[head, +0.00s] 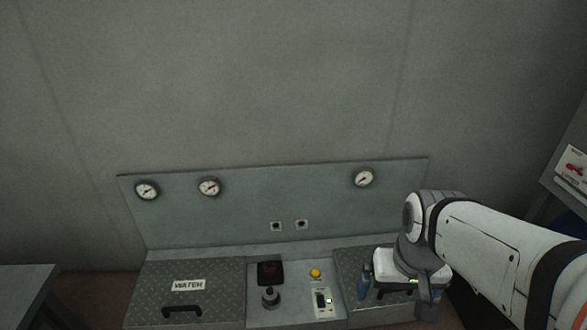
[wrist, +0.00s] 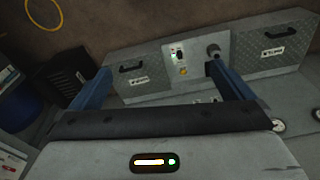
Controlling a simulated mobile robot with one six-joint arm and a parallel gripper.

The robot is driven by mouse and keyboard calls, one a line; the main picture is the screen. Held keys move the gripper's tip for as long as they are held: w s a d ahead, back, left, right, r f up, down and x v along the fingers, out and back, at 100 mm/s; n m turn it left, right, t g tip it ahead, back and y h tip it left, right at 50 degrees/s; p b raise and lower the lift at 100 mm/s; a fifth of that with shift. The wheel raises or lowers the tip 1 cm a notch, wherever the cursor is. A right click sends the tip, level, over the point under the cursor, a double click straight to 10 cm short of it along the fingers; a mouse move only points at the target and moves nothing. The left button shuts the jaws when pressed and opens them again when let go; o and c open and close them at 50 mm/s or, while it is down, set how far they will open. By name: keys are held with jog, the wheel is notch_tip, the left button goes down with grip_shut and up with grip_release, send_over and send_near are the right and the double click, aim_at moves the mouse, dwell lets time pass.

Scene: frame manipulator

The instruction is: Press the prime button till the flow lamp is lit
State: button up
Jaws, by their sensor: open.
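A round yellow button (head: 315,273) sits on the console top, right of a dark square; it also shows in the wrist view (wrist: 183,71). Its label is too small to read, so I cannot confirm it is the prime button. In front of it is a white switch plate (head: 322,303) with a small green light. Two small square fittings (head: 276,226) on the back panel look dark; I cannot tell which is the flow lamp. My gripper (head: 385,288) is open and empty, above the right hatch, right of the button. Its blue fingers (wrist: 158,72) show in the wrist view.
A hatch marked WATER (head: 190,284) is at left, another hatch (head: 350,262) at right. Round gauges (head: 209,187) line the back panel. A table (head: 25,285) is at far left.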

jog(key=shift+c, duration=0.4)
jog(key=shift+d, duration=0.1)
grip_shut()
dwell(0.6)
dwell(0.6)
